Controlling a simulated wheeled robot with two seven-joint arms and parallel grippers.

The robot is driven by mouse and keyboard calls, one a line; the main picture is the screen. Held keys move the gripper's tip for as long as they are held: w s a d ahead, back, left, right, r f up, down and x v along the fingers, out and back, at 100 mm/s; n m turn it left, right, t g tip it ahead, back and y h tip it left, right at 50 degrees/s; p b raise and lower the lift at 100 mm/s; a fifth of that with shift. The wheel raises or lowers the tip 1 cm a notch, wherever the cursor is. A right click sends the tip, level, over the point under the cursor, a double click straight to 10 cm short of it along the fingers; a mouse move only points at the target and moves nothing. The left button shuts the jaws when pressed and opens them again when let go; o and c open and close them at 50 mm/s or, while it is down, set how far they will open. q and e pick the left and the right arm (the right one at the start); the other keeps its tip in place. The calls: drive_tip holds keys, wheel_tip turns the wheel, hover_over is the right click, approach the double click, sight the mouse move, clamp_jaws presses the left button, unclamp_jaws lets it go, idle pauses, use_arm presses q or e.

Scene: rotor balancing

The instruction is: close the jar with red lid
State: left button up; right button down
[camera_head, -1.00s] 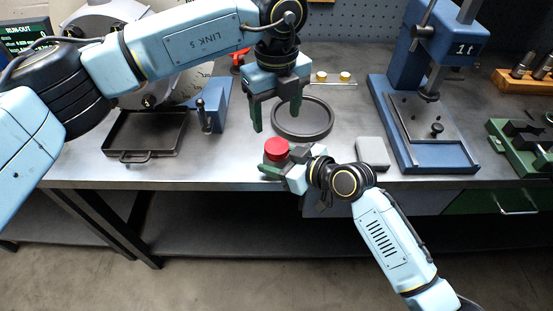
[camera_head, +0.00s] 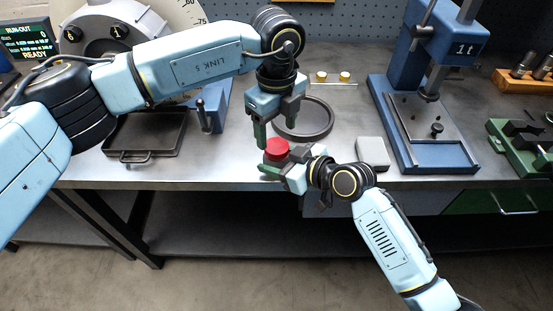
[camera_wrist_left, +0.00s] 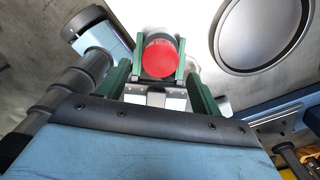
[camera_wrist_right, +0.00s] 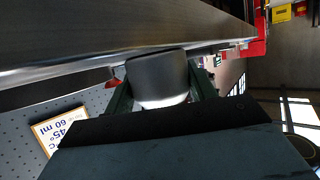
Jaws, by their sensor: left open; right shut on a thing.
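The jar's red lid (camera_head: 277,149) shows in the head view near the table's front edge, on top of the jar. The lid also shows in the left wrist view (camera_wrist_left: 160,56). My left gripper (camera_head: 279,139) is open, pointing down just above the lid. In the left wrist view its green fingers stand on either side of and short of the lid. Whether the lid is fully seated on the jar cannot be told.
A round dark tray ring (camera_head: 303,134) lies right behind the lid. A grey block (camera_head: 372,152) and a blue press (camera_head: 440,160) stand to the right. A black tray (camera_head: 145,158) lies to the left. The table's front edge is close to the jar.

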sight(277, 146)
use_arm(q)
drive_tip(key=shift+f, duration=2)
drive_tip(key=shift+c, duration=0.3)
drive_tip(key=c, duration=1)
drive_tip(key=shift+o, duration=0.2)
drive_tip(key=m, duration=0.9)
drive_tip(key=shift+m, duration=0.4)
drive_tip(key=o, duration=1.1)
